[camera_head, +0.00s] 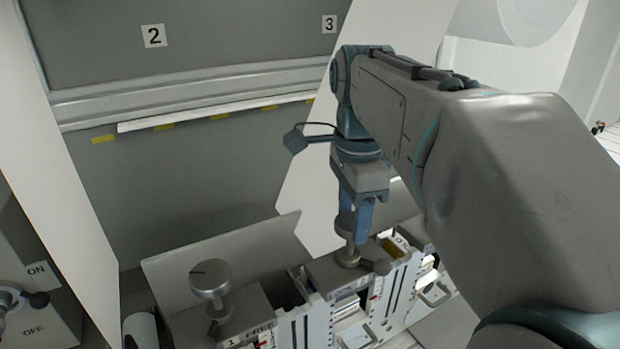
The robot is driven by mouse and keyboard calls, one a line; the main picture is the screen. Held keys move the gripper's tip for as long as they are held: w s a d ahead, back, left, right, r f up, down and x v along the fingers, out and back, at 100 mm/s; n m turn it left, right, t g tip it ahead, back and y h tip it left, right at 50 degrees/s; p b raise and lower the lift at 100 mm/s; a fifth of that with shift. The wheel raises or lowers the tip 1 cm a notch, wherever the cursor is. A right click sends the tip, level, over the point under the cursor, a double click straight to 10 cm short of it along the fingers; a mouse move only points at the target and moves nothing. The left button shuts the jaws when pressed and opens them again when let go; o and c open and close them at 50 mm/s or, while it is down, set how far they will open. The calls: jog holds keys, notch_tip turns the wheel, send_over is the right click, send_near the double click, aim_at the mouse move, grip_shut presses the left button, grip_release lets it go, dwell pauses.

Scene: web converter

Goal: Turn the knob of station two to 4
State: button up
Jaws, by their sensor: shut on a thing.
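My gripper (355,222) points down over the second station (332,272), the one just right of the station marked 1. Its blue fingers are shut on the top of that station's metal knob (347,252). The knob's stem and lower collar show below the fingers, with a dark lever beside it at the right. The knob's top and any mark on it are hidden by the fingers. The number scale and the knob's setting cannot be read from here.
Station 1 (222,322), marked "1 FREE", stands at the front left with its own round knob (210,276). A grey plate (215,248) rises behind the stations. An ON/OFF switch (12,300) is at the far left. Wall labels 2 (153,36) and 3 (329,24) are above.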

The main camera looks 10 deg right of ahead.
aim_at(352, 221)
jog(key=o, duration=1)
jog(key=shift+r, duration=0.15)
notch_tip(352, 221, up, 14)
jog(key=shift+f, duration=0.2)
